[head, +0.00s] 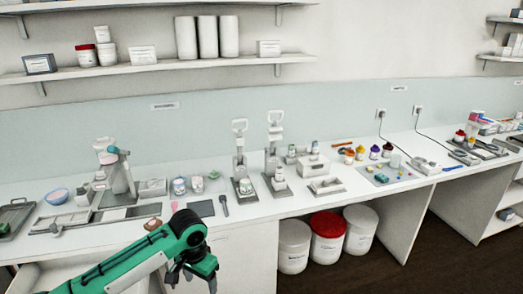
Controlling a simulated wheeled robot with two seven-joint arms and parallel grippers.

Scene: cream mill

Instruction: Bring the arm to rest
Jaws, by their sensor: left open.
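My left arm comes in from the lower left in green and black. Its left gripper (192,277) hangs fingers down in front of the counter's front edge, open, with nothing seen between the fingers. The white counter (260,207) runs along the wall behind it. My right gripper is not in the head view.
A dark flat pad (201,208) and a dark spatula-like tool (224,205) lie on the counter behind the gripper. Two grey presses (241,165) stand right of them. Lidded tubs, one with a red lid (328,224), stand on the floor under the counter. A mixer-like machine (116,170) stands left.

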